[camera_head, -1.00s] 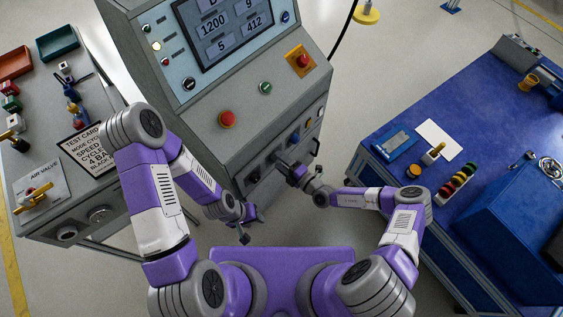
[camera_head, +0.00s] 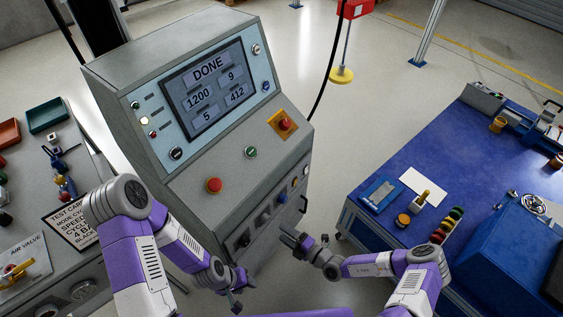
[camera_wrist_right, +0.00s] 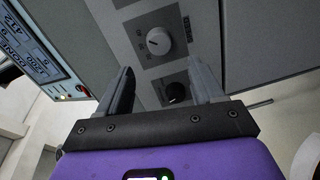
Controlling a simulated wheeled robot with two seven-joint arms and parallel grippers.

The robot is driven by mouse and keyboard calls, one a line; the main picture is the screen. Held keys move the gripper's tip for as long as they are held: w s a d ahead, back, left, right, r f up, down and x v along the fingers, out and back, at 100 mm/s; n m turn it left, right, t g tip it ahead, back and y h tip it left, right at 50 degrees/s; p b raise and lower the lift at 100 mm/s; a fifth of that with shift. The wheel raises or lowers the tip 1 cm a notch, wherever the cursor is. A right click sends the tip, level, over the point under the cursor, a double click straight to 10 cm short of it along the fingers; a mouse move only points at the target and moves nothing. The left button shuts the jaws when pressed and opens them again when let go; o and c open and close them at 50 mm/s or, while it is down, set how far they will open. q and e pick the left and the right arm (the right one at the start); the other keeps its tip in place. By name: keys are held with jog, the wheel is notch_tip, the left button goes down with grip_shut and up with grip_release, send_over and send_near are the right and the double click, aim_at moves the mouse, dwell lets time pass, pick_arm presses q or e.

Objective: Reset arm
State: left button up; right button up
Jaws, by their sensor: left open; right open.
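My left gripper (camera_head: 238,295) hangs in front of the lower part of the grey control console (camera_head: 150,60), open and apart from it. My right gripper (camera_head: 290,237) is in front of the console's lower front face, near its row of knobs. In the right wrist view my right gripper (camera_wrist_right: 163,82) is open, with nothing between its fingers. A pale knob (camera_wrist_right: 158,41) and a dark knob (camera_wrist_right: 175,92) show on the panel beyond the fingers. The console screen (camera_head: 210,88) reads DONE, 1200, 9, 5 and 412.
A red button (camera_head: 214,185) and a red emergency stop (camera_head: 285,124) are on the console. A blue-topped bench (camera_head: 450,150) with a blue box stands at right. A grey bench (camera_head: 30,165) with a test card (camera_head: 68,220) and air valve stands at left.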

jog(key=s+a+n+g, duration=0.2)
jog(key=s+n+g, duration=0.4)
jog(key=s+n, duration=0.3)
jog(key=s+a+n+g, duration=0.3)
jog(key=s+n+g, duration=0.4)
jog(key=n, duration=0.5)
jog(key=s+d+f+n+g+h, duration=0.15)
jog(key=s+d+n+h, duration=0.3)
jog(key=n, duration=0.45)
jog(key=w+d+r+n+t+h, duration=0.3)
jog(key=d+r+n, duration=0.1)
jog(key=n, duration=0.9)
jog(key=shift+d+h, duration=0.35)
jog(key=shift+d, duration=0.05)
jog(key=shift+w+t, duration=0.1)
jog(key=shift+t, duration=0.15)
